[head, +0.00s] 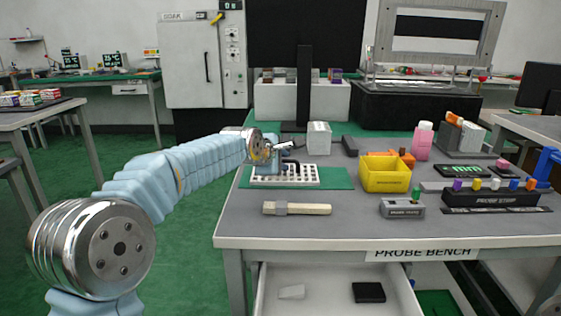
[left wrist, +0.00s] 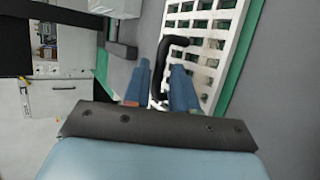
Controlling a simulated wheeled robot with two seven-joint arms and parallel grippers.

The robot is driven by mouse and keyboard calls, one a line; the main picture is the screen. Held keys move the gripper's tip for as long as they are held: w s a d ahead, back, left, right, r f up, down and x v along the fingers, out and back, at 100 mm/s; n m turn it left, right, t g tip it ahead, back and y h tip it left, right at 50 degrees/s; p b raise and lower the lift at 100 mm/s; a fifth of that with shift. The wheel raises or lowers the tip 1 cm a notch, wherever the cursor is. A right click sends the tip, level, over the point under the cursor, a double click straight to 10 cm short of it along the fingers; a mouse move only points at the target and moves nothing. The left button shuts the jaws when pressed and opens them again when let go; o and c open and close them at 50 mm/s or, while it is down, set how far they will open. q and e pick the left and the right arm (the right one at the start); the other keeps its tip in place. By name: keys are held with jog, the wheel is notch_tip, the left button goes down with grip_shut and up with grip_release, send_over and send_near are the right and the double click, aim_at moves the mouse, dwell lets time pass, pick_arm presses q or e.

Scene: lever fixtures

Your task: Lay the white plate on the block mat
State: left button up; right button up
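The white plate (head: 303,177), a grid with square holes, lies over the green mat (head: 336,178) on the bench. In the left wrist view the plate (left wrist: 203,45) has a strip of green mat (left wrist: 241,50) along its right edge. A black hooked handle (left wrist: 172,45) stands at the plate's near side. My left gripper (head: 268,171) is low at the plate's left end. Its blue fingers (left wrist: 160,72) are apart, with the handle between them. Contact with the handle is unclear.
A yellow bin (head: 386,175) stands right of the mat. A wooden-handled brush (head: 297,208) and a grey box (head: 402,208) lie in front. A monitor stand (head: 304,100) and a white box (head: 319,138) are behind. The drawer (head: 335,290) below is open. The front bench top is mostly clear.

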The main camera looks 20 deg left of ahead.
pick_arm(q)
jog(key=shift+o, duration=0.7)
jog(key=shift+r, duration=0.1)
jog(key=shift+s+r, duration=0.15)
jog(key=v, duration=1.1)
jog(key=shift+s+b, duration=0.3)
jog(key=shift+r, duration=0.15)
